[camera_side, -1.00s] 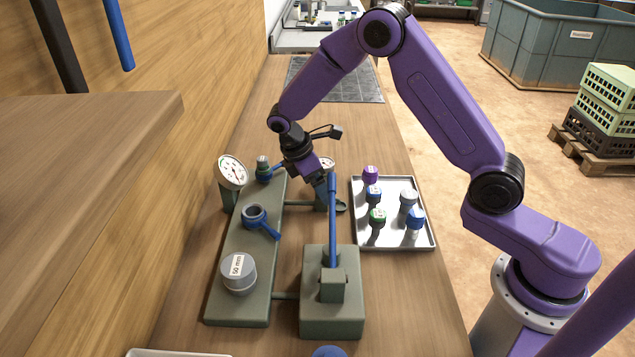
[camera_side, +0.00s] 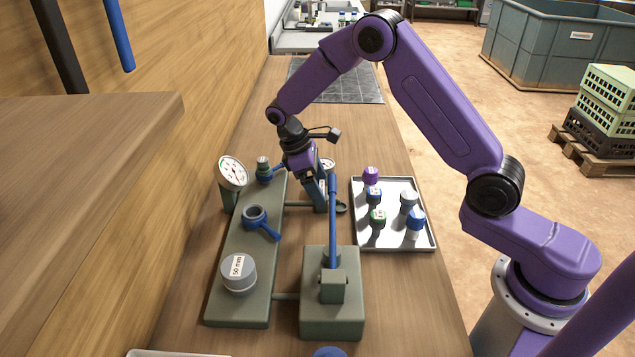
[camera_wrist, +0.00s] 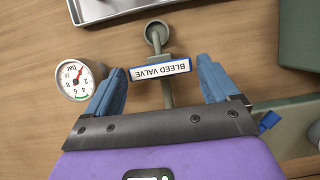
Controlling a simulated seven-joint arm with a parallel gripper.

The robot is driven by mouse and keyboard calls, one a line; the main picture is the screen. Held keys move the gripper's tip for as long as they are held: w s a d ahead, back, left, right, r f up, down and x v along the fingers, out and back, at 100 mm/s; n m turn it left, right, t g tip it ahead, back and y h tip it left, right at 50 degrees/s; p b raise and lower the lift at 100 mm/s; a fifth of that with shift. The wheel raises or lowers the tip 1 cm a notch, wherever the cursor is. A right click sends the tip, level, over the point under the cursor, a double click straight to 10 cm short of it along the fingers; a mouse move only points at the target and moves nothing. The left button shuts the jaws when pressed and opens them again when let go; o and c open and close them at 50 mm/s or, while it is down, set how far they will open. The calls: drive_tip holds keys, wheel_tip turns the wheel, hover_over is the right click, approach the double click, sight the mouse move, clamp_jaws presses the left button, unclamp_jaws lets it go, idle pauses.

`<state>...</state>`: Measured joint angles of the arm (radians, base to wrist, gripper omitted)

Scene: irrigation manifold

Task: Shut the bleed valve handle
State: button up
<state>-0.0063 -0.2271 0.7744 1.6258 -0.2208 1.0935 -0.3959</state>
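My gripper (camera_wrist: 160,86) is open in the wrist view, its two blue fingers well apart. Between them is a blue-edged bar with a white BLEED VALVE label (camera_wrist: 160,69), read upside down. It lies crosswise over a grey-green pipe with a round end (camera_wrist: 157,33).
A dial gauge (camera_wrist: 75,80) stands close to the left finger. The tall blue lever (camera_side: 332,225) on the green block (camera_side: 332,317) is close to my gripper. A metal tray (camera_side: 402,246) with several coloured caps lies to the right. The green manifold plate (camera_side: 238,312) is to the left.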

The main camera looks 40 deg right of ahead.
drive_tip(key=shift+o, duration=0.4)
drive_tip(key=shift+w+a+r, duration=0.15)
drive_tip(key=shift+w+r, duration=0.05)
drive_tip(key=shift+r, duration=0.3)
drive_tip(key=v, duration=1.6)
drive_tip(key=shift+r, duration=0.2)
drive_tip(key=shift+s+a, duration=0.1)
drive_tip(key=shift+a, duration=0.1)
